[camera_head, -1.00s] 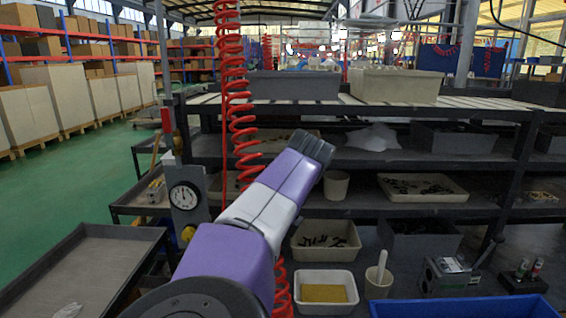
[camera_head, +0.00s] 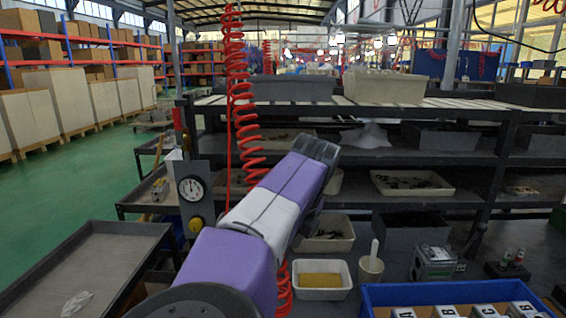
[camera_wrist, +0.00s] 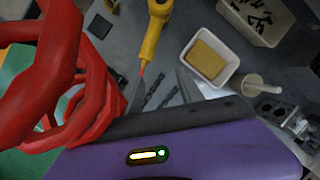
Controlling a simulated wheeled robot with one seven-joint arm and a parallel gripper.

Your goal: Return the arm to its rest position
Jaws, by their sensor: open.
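My arm, purple and white with a dark elbow, rises through the middle of the head view and bends at its upper end. A lower link shows behind it. My gripper is hidden there. In the wrist view, my gripper (camera_wrist: 160,80) shows as two grey pointed fingers standing apart beyond the purple wrist housing. It is open, with nothing held between the fingers. A yellow-handled tool (camera_wrist: 153,35) and dark bits (camera_wrist: 160,92) appear beyond the fingers, on or above the grey bench. Contact with them cannot be told.
A red coiled hose (camera_head: 238,110) hangs close beside my arm and looms large in the wrist view (camera_wrist: 45,75). A shelf rack (camera_head: 480,158) with bins stands ahead. A blue crate (camera_head: 455,292) holds labelled white blocks. A grey tray (camera_head: 85,265) is at left, with green floor beyond.

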